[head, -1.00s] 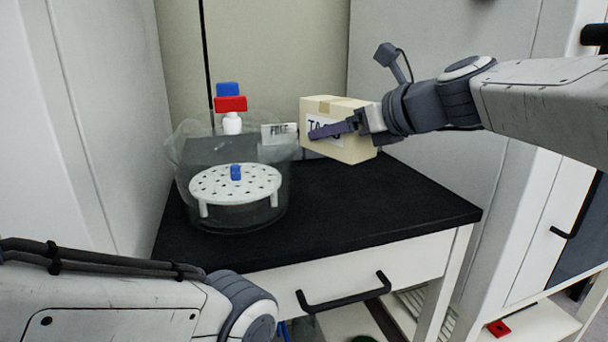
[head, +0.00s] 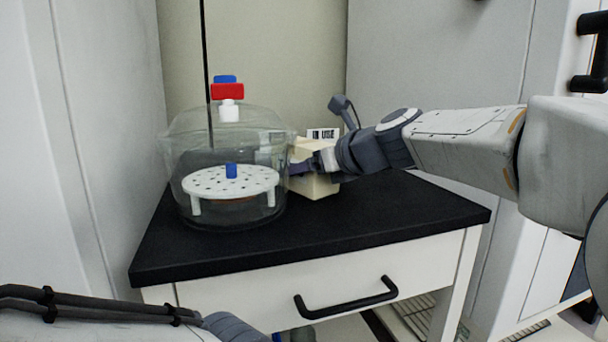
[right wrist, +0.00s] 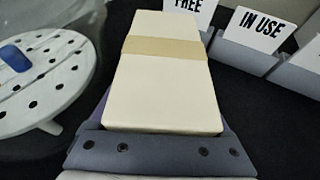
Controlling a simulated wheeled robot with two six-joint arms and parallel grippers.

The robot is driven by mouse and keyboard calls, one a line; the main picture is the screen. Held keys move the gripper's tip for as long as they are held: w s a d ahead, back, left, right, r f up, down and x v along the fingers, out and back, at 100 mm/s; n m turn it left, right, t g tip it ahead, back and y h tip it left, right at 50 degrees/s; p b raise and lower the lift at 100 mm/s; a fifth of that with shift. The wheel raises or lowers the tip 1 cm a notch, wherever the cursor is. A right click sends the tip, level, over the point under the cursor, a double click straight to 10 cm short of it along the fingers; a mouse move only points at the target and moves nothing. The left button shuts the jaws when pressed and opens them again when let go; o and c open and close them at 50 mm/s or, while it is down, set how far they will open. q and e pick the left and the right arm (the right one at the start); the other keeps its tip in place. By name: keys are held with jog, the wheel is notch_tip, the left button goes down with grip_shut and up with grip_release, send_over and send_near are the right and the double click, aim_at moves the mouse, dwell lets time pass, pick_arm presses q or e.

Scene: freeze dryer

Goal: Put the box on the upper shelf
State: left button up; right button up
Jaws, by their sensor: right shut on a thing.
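The box (head: 318,186) is cream-coloured with a tan tape band. In the head view it is low over the black top (head: 400,215) of the drawer unit, just right of the glass vessel and partly hidden by my gripper. My right gripper (head: 304,168) is shut on the box; the right wrist view shows the box (right wrist: 165,85) between the fingers. I cannot tell whether its underside touches the black surface. My left arm shows at the lower left of the head view, but its gripper is out of frame.
A clear glass vessel (head: 265,205) with a red and blue top holds a white perforated plate (head: 215,184). It stands close to the box on the left. "FREE" (right wrist: 193,8) and "IN USE" (right wrist: 258,28) signs stand behind the box. The black top's right and front are clear.

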jog(key=o, duration=1.3)
jog(key=shift+f, duration=0.1)
